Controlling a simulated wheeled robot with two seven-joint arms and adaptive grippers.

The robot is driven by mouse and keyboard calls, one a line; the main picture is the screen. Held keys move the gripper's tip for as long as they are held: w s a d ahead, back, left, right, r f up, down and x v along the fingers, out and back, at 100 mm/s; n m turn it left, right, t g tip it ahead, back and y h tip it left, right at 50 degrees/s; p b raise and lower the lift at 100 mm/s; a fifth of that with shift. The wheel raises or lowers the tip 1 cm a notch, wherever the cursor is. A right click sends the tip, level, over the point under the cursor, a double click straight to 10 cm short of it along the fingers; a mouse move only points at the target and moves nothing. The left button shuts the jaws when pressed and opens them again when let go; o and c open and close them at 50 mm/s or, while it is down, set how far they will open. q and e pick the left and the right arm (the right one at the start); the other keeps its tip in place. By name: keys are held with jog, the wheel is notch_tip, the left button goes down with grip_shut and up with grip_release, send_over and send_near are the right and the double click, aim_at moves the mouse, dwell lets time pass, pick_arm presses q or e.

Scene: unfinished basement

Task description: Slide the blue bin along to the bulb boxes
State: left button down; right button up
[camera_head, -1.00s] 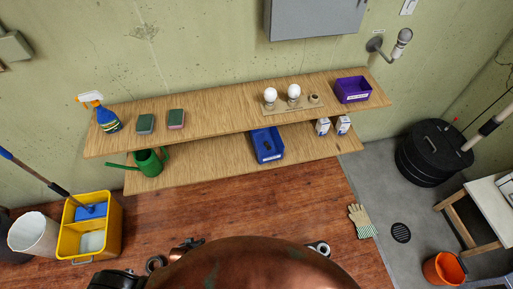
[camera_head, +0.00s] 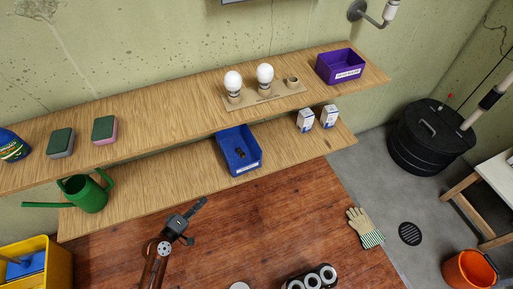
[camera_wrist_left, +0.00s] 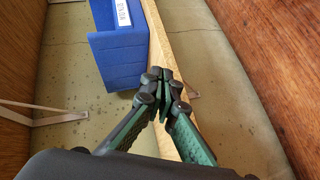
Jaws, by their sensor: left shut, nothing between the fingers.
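The blue bin (camera_head: 250,166) stands on the lower wooden shelf (camera_head: 160,188), with small dark items inside it. It also shows in the wrist view (camera_wrist_left: 118,52), upper left, with a white label. Two white and blue bulb boxes, one on the left (camera_head: 305,122) and one on the right (camera_head: 328,117), stand on the same shelf to the right of the bin, with bare shelf between. My left gripper (camera_head: 199,205) is shut and empty, in front of the shelf and left of the bin, apart from it. Its closed fingertips (camera_wrist_left: 161,75) show in the wrist view near the shelf's edge. My right gripper is not recognisable.
A green watering can (camera_head: 88,195) stands on the lower shelf at left. The upper shelf (camera_head: 170,98) overhangs behind, carrying sponges, a bulb stand (camera_head: 265,97) and a purple bin (camera_head: 340,68). A glove (camera_head: 364,228) lies on the floor at right.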

pick_arm(q)
jog(key=w+r, duration=0.1)
jog(key=w+r+n+t, duration=0.1)
jog(key=w, duration=0.1)
jog(key=shift+d+h+b, duration=0.15)
jog(key=shift+h+b, duration=0.15)
jog(key=w+a+r+n+t+y, duration=0.1)
jog(key=w+a+r+n+t, duration=0.25)
jog(key=w+r, duration=0.3)
jog(key=w+d+f, duration=0.1)
jog(key=w+d, duration=0.7)
jog(key=w, duration=0.3)
jog(key=shift+g+b, duration=0.35)
pick_arm(e)
jog(key=shift+w+a+r, duration=0.1)
jog(key=shift+a+r, duration=0.05)
jog(key=shift+r, duration=0.5)
jog(key=shift+a+r, duration=0.15)
jog(key=shift+r, duration=0.5)
pick_arm(q)
jog(key=shift+w+n, duration=0.1)
jog(key=shift+n, duration=0.15)
